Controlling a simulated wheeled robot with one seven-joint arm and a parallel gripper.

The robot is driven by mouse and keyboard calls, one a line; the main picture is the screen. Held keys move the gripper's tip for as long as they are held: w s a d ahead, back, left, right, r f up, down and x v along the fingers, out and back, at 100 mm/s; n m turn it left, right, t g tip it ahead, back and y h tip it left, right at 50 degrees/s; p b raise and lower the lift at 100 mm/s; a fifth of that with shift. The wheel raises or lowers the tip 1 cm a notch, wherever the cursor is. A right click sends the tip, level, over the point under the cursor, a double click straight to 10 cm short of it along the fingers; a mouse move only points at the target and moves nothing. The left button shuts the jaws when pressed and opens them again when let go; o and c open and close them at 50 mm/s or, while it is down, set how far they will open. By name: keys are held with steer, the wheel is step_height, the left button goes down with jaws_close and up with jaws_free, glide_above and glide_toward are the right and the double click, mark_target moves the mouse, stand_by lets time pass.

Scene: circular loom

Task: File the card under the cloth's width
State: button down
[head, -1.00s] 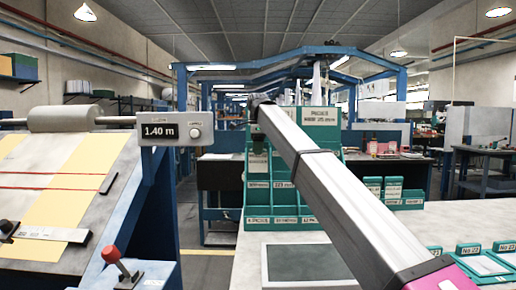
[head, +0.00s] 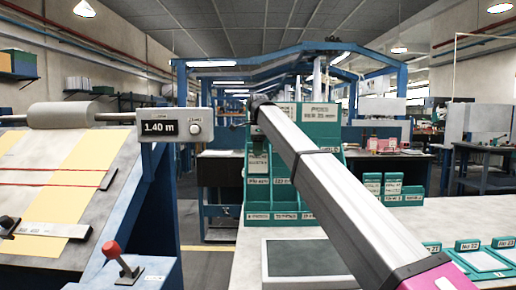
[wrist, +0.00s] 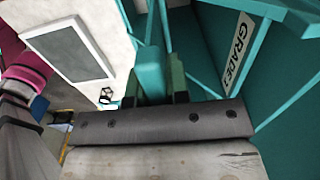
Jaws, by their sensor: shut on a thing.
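The teal filing rack (head: 330,180) stands on the white table, with labelled pockets in rows; most labels are too small to read. My gripper (wrist: 154,98) is at the rack in the wrist view, its dark fingers shut on a narrow teal thing, seemingly the card (wrist: 152,84) seen edge-on. In the head view my arm hides part of the rack, and a small grey card face with text shows at the left column, below the arm's end. I cannot tell whether it is inside a pocket. The display box (head: 175,128) reads 1.40 m.
The loom's striped cloth (head: 45,190) and a red-knobbed lever (head: 112,250) are at left. A dark grey panel (head: 303,260) lies on the table. Small teal card holders (head: 393,188) and numbered stands (head: 480,258) are at right. A teal wall marked GRADE (wrist: 236,52) is close beside my gripper.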

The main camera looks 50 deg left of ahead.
mark_target(258, 159)
steer(key=shift+f, duration=1.45)
steer(key=c, duration=1)
jaws_free()
